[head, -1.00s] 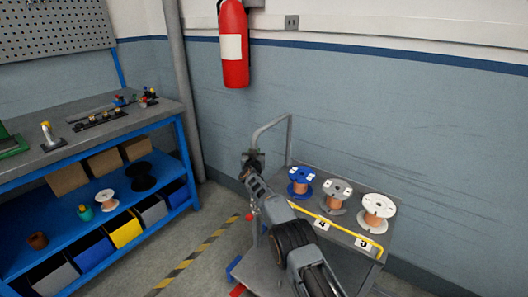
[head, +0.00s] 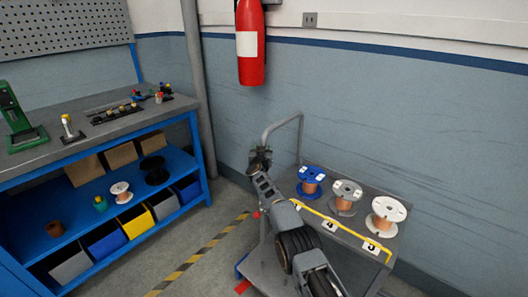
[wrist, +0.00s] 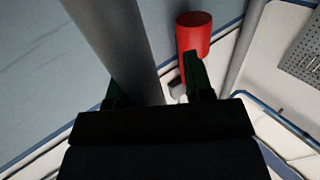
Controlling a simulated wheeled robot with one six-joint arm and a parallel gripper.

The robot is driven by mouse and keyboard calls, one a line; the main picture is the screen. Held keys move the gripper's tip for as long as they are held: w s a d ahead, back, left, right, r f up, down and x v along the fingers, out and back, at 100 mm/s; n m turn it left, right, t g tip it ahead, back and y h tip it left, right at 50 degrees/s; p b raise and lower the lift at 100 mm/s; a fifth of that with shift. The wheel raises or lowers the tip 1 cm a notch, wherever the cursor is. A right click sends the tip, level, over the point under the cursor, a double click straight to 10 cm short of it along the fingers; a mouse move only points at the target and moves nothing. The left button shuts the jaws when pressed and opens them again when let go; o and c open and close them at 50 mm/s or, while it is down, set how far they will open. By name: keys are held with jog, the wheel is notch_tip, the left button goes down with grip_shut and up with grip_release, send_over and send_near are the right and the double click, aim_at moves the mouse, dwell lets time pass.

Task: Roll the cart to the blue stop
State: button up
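The grey cart (head: 345,250) stands right of centre in the head view, against the wall. Its bent tube handle (head: 284,124) rises at its far left. My gripper (head: 260,158) is at the handle's left post. In the wrist view the grey handle tube (wrist: 115,40) runs between the green-padded fingers (wrist: 152,85), and I take the gripper as shut on it, though a gap shows right of the tube. A small blue patch (head: 240,267) shows low at the cart's left edge. I cannot tell if it is the blue stop.
Blue, grey and white spools (head: 344,197) stand on the cart behind a yellow rail (head: 335,229). A blue workbench (head: 182,158) stands at the left. Striped tape (head: 205,255) crosses the clear floor between. A fire extinguisher (head: 250,60) hangs on the wall.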

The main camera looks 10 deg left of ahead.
jog(key=shift+o, duration=0.5)
jog(key=shift+d, duration=0.3)
jog(key=s, duration=1.3)
jog(key=shift+s, duration=0.4)
jog(key=shift+d, duration=0.1)
